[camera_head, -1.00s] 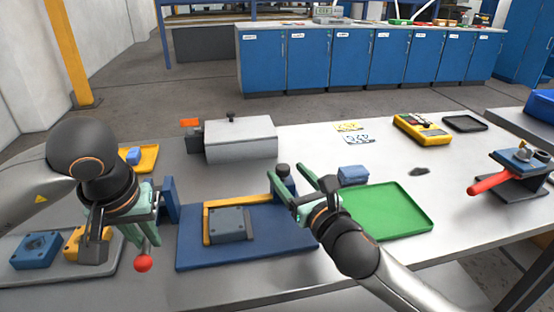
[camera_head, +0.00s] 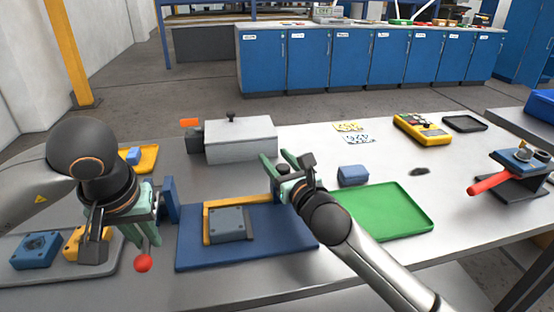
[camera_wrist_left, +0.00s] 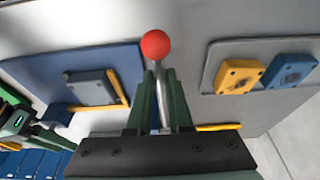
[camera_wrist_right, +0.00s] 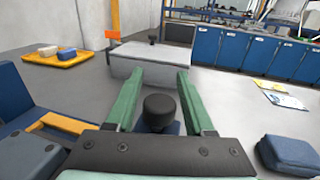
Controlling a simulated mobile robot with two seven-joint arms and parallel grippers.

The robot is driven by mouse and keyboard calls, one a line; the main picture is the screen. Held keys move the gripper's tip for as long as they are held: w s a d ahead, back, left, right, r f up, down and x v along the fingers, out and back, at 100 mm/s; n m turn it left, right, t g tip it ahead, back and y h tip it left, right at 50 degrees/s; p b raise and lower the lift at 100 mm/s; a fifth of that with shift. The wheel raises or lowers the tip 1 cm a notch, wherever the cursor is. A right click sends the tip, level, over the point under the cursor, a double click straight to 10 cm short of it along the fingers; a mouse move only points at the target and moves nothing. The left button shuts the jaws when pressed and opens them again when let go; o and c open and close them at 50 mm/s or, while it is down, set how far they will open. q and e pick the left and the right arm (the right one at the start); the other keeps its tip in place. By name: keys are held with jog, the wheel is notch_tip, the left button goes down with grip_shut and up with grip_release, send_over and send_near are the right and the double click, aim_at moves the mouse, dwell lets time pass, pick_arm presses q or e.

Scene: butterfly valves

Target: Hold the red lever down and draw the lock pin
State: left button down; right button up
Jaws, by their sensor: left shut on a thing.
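The red lever's ball knob (camera_head: 143,264) sticks out below my left gripper (camera_head: 148,238). In the left wrist view, the fingers are shut on its metal rod, with the red ball (camera_wrist_left: 156,45) just beyond the tips. The lock pin seems to be the black round knob (camera_wrist_right: 159,107), seen in the right wrist view between the fingers of my right gripper (camera_wrist_right: 157,84). Those fingers are open, with a gap on each side of the knob. In the head view, my right gripper (camera_head: 280,165) stands behind the blue plate's right corner and partly hides the knob.
A blue plate (camera_head: 190,255) with a yellow bracket and grey block (camera_head: 228,223) lies between the grippers. A green tray (camera_head: 390,212) and a blue block (camera_head: 353,174) lie to the right. A grey box (camera_head: 240,138) stands behind. A red-handled valve (camera_head: 490,183) is far right.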

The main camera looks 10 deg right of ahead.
grip_shut()
dwell(1.1)
